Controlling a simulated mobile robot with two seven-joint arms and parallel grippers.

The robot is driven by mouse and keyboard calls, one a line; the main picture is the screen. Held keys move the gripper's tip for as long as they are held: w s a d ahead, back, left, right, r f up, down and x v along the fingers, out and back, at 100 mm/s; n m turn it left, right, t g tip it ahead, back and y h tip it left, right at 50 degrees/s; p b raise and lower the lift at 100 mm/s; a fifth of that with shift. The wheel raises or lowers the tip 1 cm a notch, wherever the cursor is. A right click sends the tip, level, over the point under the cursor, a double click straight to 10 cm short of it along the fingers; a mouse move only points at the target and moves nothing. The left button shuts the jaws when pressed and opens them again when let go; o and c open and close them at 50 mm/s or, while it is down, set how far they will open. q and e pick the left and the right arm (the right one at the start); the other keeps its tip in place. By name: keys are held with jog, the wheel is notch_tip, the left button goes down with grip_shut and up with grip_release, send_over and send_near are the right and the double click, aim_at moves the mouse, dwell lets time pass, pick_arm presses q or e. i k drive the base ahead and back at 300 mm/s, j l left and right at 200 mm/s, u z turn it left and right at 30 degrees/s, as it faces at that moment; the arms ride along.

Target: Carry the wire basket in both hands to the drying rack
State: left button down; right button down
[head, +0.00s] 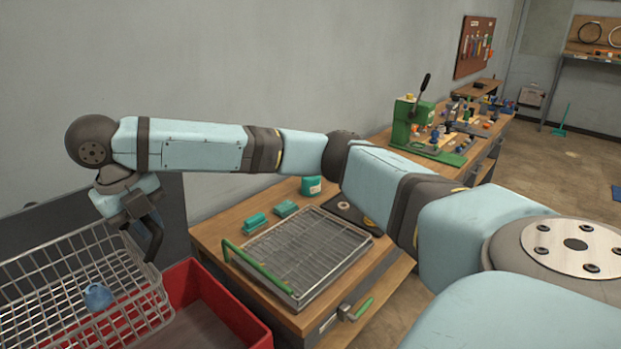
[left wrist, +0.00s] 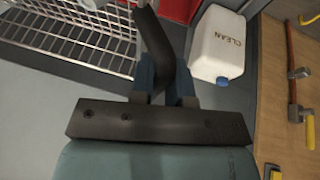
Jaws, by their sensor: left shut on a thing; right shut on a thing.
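The wire basket (head: 55,275) is at the lower left of the head view, with a small blue object (head: 98,297) inside. My right gripper (head: 147,238) is shut on it at its right, far end. In the left wrist view, wire mesh, apparently the basket (left wrist: 75,42), fills the upper left. My left gripper (left wrist: 165,85) is shut at a dark bar, apparently part of the basket; the exact contact is hard to see. It is outside the head view. A flat wire rack (head: 305,250), possibly the drying rack, lies on the wooden bench with a green handle along its left side.
Teal blocks (head: 255,222) and a green tub (head: 311,187) sit behind the rack. A white jug (left wrist: 217,45) marked CLEAN shows in the left wrist view. A green press (head: 412,120) stands farther back.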

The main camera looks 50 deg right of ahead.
aim_at(305, 242)
jog(key=k+l, duration=0.1)
jog(key=i+l, duration=0.1)
jog(key=l, duration=3.1)
jog(key=i, duration=0.05)
